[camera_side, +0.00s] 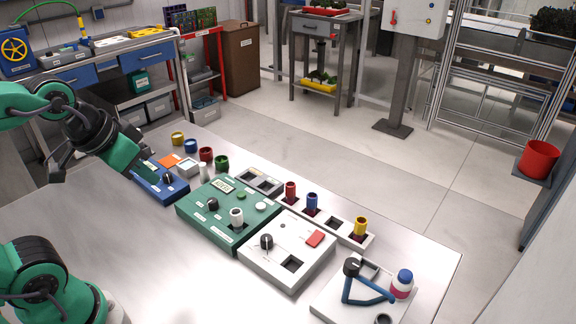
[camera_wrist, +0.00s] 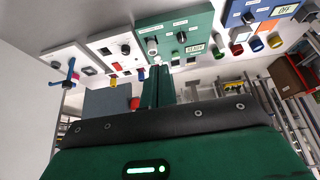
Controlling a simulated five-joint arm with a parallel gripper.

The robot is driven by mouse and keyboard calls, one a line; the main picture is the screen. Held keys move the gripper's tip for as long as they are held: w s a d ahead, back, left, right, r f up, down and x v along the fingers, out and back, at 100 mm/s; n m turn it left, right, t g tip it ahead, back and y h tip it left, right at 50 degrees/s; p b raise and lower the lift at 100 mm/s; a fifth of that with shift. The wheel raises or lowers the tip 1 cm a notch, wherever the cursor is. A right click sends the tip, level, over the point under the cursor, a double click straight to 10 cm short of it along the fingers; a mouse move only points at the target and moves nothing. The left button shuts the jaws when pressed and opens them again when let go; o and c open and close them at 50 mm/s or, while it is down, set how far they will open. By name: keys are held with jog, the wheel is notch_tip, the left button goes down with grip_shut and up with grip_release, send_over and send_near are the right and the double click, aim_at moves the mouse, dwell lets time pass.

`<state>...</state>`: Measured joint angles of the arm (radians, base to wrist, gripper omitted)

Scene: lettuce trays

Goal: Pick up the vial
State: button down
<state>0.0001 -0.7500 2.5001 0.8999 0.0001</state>
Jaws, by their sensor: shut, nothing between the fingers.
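Several vial-like cylinders show in the side view, and I cannot tell which one the task means. A white-topped vial (camera_side: 237,216) stands upright in a dark slot of the green box (camera_side: 196,209). A red vial (camera_side: 291,190), a blue vial (camera_side: 312,201) and a yellow vial (camera_side: 361,226) stand in the long rack behind the white box. The white-topped vial also shows in the wrist view (camera_wrist: 152,46). My gripper (camera_side: 148,171) is shut and empty, above the table at the blue box's left end, apart from every vial. Its fingers also show in the wrist view (camera_wrist: 157,72).
The blue box (camera_side: 148,188), white box (camera_side: 290,272) and a stand with a blue lever (camera_side: 368,298) line the table. Colored cups, including a green one (camera_side: 222,163), stand behind the blue box. A blue-capped bottle (camera_side: 402,283) is at right. The table's front left (camera_side: 150,245) is clear.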

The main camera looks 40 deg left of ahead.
jog(key=c, duration=1.1)
grip_release()
jog(key=shift+w, duration=0.1)
jog(key=n+g, duration=0.1)
jog(key=g, duration=0.4)
send_over(236, 212)
notch_tip(236, 212, down, 11)
jog(key=shift+f, duration=0.15)
jog(key=shift+w+f+g, duration=0.1)
jog(key=shift+f+g, duration=0.2)
jog(key=shift+f, duration=1.4)
